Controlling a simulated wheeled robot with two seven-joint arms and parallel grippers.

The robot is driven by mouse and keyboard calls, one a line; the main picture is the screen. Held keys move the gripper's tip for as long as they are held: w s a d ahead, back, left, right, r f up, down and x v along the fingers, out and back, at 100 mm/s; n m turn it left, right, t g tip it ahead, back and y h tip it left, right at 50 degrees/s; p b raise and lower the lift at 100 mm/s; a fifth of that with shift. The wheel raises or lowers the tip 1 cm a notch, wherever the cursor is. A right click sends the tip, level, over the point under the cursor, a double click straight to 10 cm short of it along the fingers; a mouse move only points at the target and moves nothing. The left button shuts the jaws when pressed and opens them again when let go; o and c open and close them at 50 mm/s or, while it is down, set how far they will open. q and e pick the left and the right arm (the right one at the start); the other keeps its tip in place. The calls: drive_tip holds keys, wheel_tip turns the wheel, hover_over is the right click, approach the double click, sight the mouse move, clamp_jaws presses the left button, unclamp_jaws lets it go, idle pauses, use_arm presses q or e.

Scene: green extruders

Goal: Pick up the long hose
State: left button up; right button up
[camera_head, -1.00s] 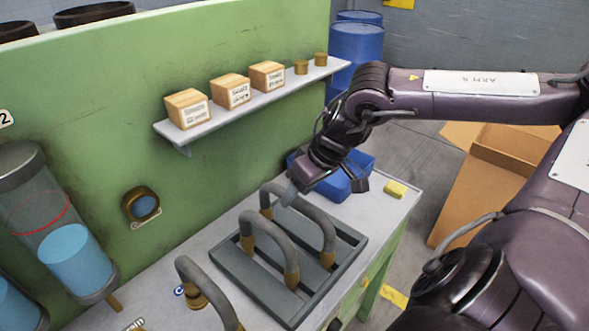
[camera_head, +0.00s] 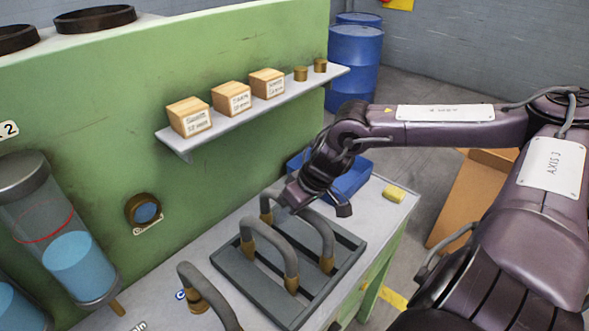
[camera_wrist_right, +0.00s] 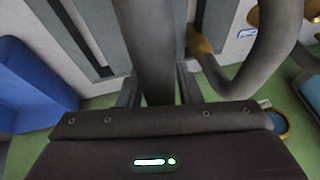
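Two grey bent hoses with brass ends stand in a dark grey tray (camera_head: 228,273) on the bench: a rear hose (camera_head: 322,232) and a front hose (camera_head: 275,240). A third grey hose (camera_head: 190,275) stands to the left of the tray, partly cut off. I cannot tell which is the long one. My right gripper (camera_head: 315,207) is low over the top of the rear hose, its fingers apart. In the right wrist view, a grey hose (camera_wrist_right: 148,45) runs between the fingers, and contact is unclear. My left gripper is out of view.
A blue bin (camera_head: 352,182) and a yellow block (camera_head: 394,193) lie at the bench's right end. A shelf (camera_head: 255,103) with wooden boxes (camera_head: 232,97) hangs on the green wall. A cardboard box (camera_head: 470,205) stands on the floor at right.

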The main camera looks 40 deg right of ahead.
clamp_jaws()
drive_tip(key=shift+w+r, duration=0.1)
